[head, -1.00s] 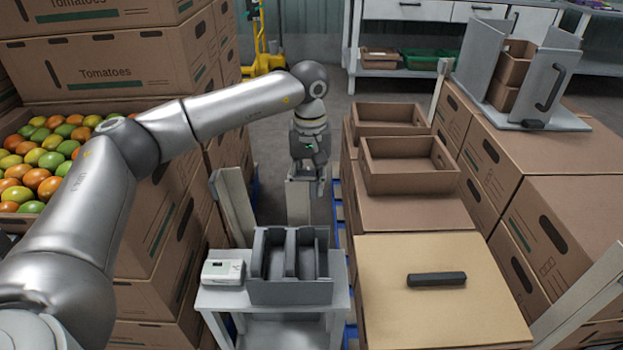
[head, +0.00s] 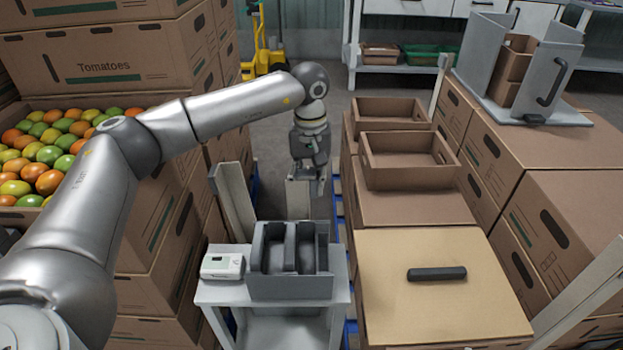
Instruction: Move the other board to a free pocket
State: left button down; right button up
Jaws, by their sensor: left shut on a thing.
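My left gripper (head: 309,180) is at the middle of the head view, pointing down. Its jaws are shut on a pale upright board (head: 298,200), which hangs below them. The jaw contact is small and partly hidden. The board's lower end is hidden behind a grey pocketed rack (head: 290,287). The rack's two visible pockets, split by a thick divider, look empty. Another pale board (head: 233,205) stands slightly tilted at the corner of the left carton stack, left of the gripper. My right gripper is not in view.
The rack stands on a grey stand beside a small white device (head: 222,266). Carton stacks flank the gap. Right are open cartons (head: 408,177), a lid with a dark handle (head: 436,274), a grey fixture (head: 545,112) and upright posts (head: 440,85). A yellow pallet truck (head: 264,55) stands behind.

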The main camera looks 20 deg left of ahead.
pick_arm(q)
jog(key=c, duration=0.9)
grip_release()
